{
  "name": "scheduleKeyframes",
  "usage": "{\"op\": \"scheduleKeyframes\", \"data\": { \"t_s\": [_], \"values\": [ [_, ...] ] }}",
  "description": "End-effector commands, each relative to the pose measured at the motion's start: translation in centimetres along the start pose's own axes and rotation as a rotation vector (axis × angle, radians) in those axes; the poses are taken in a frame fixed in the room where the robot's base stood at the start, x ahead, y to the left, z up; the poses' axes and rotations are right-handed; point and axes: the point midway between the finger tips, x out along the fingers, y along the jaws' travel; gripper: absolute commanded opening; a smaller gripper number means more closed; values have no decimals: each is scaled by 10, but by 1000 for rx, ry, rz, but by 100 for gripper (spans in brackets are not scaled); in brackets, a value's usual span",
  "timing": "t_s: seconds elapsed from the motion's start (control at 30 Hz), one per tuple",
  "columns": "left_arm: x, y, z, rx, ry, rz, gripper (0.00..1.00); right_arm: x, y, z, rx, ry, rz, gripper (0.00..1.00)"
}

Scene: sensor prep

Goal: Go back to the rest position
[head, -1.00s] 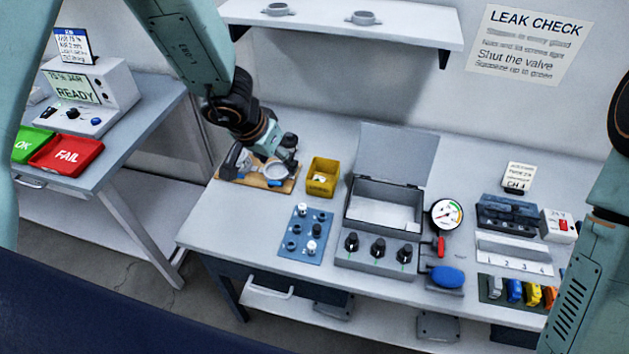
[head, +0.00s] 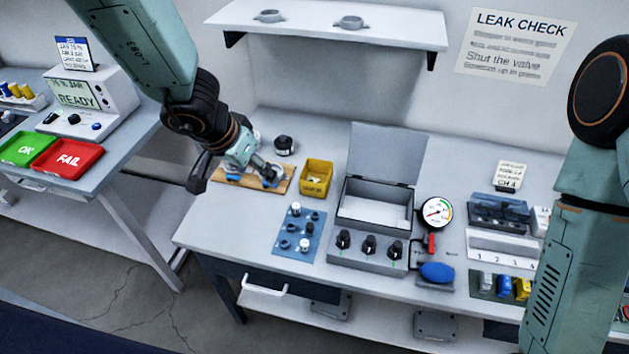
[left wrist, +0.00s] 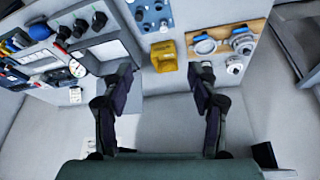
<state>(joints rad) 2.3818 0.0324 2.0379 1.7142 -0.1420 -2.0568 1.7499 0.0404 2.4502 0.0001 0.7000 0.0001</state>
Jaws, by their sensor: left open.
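My left gripper (head: 232,176) is open and empty. It is raised in front of the left end of the workbench, with its fingers spread in the left wrist view (left wrist: 163,78). Behind it in the head view is a wooden board (head: 289,186) carrying parts with blue handles, partly hidden by the gripper. The board also shows at the upper right of the left wrist view (left wrist: 256,30). Nothing lies between the fingers. My right arm stands at the right edge of the head view; its gripper is out of frame.
A yellow bin (head: 316,177) stands beside the board. A blue panel with knobs (head: 291,248), an open grey case (head: 348,231) and a gauge (head: 436,213) follow to the right. A shelf (head: 330,28) hangs above. A side table at left holds green (head: 28,147) and red trays (head: 68,158).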

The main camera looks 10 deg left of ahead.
Motion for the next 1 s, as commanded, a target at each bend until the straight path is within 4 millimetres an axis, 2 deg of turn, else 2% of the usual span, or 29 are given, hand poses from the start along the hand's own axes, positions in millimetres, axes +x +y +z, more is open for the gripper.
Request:
{"op": "scheduleKeyframes", "data": {
  "t_s": [0.37,0.57,0.83,1.0],
  "values": [
    [0,0,0,-2,0,0,59,0,0,0,-1,1,0,0],
    [0,-7,5,-163,-17,-32,59,0,0,0,-1,0,0,0],
    [-2,-36,51,-393,-103,-220,59,3,0,0,0,0,0,0],
    [24,-51,99,-461,-127,-341,59,25,0,0,-1,1,0,0]
  ]
}}
